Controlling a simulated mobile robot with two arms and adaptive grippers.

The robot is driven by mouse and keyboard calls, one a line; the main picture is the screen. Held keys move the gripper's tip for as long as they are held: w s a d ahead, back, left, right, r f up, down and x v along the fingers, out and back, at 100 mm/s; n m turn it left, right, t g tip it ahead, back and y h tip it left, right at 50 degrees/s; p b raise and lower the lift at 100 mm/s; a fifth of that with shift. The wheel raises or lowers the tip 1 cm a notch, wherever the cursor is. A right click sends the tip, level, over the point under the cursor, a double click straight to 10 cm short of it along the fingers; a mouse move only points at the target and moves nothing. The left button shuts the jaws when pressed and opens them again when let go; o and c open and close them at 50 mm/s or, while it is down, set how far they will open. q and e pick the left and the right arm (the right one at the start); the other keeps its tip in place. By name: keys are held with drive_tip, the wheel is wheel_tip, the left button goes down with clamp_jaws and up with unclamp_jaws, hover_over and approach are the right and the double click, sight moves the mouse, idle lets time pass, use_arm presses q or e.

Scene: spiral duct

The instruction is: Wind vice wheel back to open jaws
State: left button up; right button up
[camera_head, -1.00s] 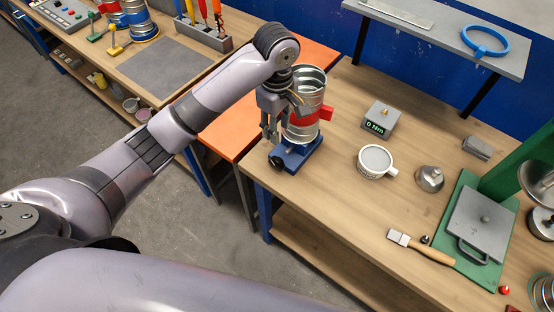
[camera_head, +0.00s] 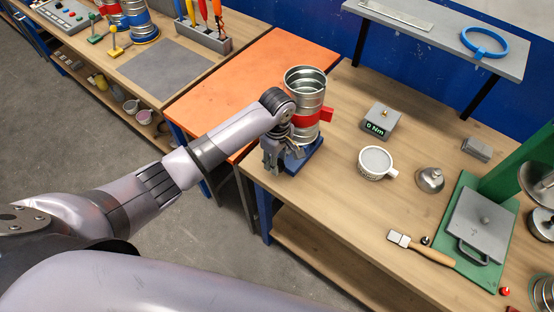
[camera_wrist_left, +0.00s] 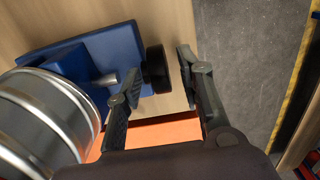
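The blue vice (camera_head: 304,161) stands at the near left corner of the wooden bench, under the ribbed silver duct (camera_head: 304,83) with its red band (camera_head: 306,118). In the left wrist view the vice body (camera_wrist_left: 85,52) carries a black wheel (camera_wrist_left: 157,68) on a short metal screw. The silver duct (camera_wrist_left: 40,115) fills the left side there. My left gripper (camera_head: 273,162) is down at the wheel end of the vice and hides the wheel in the head view. In the wrist view its fingers (camera_wrist_left: 152,74) are open, one on either side of the wheel, with a gap visible. The right gripper is not shown.
A torque readout block (camera_head: 381,121), a white mug (camera_head: 375,162) and a brush (camera_head: 421,246) lie to the right on the bench. An orange surface (camera_head: 262,82) adjoins at the left. The bench's front left edge is close to the gripper.

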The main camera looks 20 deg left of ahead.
use_arm(q)
drive_tip(key=shift+f, duration=0.75)
drive_tip(key=shift+c, duration=0.4)
clamp_jaws()
